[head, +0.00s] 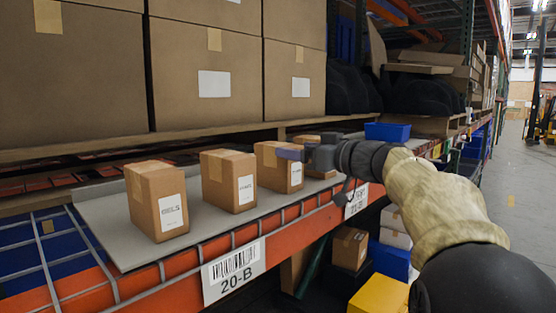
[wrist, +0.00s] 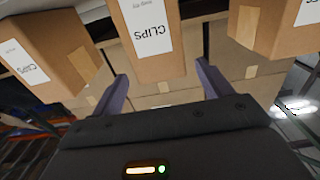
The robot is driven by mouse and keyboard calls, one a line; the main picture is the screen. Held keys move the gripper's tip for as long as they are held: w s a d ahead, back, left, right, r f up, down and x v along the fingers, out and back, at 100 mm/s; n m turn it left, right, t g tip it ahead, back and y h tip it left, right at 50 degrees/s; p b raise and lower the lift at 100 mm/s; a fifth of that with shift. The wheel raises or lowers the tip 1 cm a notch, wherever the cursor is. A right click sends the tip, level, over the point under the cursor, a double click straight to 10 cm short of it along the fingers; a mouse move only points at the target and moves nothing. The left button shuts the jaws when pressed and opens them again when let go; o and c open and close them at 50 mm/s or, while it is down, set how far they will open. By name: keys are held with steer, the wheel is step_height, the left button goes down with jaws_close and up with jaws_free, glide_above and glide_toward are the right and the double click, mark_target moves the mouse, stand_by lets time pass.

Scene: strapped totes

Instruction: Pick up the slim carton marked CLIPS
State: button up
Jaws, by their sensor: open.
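The slim brown carton marked CLIPS (wrist: 163,55) fills the top middle of the wrist view, its white label facing my gripper. My gripper (wrist: 163,75) is open, with one purple finger at each side of the carton's near end. I see no contact. In the head view my gripper (head: 292,153) is in front of the row, overlapping the third carton (head: 268,163), which seems to be the same one. Its label is too small to read there. In the wrist view, a carton to the left (wrist: 48,55) has a label that also looks like CLIPS.
The cartons stand apart on a grey shelf board (head: 112,225) with an orange front beam (head: 185,285). Other cartons are at the left (head: 156,200), second (head: 228,180) and right end (head: 320,172). Large boxes (head: 210,85) stand behind and above. Another carton (wrist: 262,25) is right in the wrist view.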

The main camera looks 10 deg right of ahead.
mark_target(283, 145)
steer(key=shift+w+a+r+p, duration=0.2)
steer(key=shift+w+a+p, duration=0.1)
steer(key=shift+p, duration=0.3)
steer(key=p+x, duration=0.3)
steer(key=shift+w+a, duration=0.2)
steer(key=shift+w+a+f, duration=0.2)
steer(key=shift+w+f, duration=0.05)
steer(key=shift+w, duration=0.1)
steer(key=shift+c, duration=0.2)
steer(key=c, duration=1.2)
steer(key=shift+r, duration=0.15)
